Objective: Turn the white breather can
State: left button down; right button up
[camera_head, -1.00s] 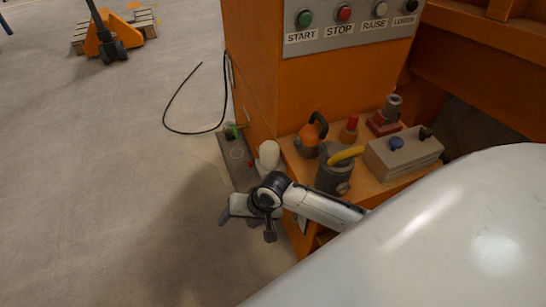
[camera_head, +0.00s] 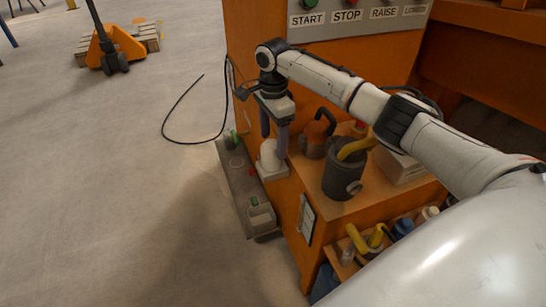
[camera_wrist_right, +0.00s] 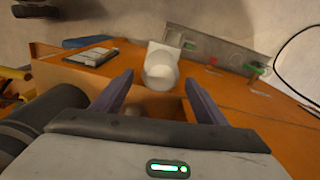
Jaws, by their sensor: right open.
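The white breather can (camera_head: 268,153) stands on a pale base at the left front edge of the orange machine's ledge, next to the grey side tray. My right gripper (camera_head: 274,144) is over it, pointing down, with its two fingers apart and partly hiding the can. In the right wrist view the can (camera_wrist_right: 161,68) shows beyond and between the two open fingertips (camera_wrist_right: 158,77). I cannot tell whether the fingers touch it. My left gripper is in neither view.
The grey tray (camera_head: 236,180) runs along the left side. A black cable (camera_head: 165,118) lies on the open floor.

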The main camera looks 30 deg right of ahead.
notch_tip(320, 180, down, 5)
jog(key=shift+r+b, duration=0.1)
jog(key=shift+b, duration=0.5)
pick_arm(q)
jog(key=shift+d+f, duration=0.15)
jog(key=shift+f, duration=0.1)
pick_arm(e)
jog(key=shift+f, duration=0.65)
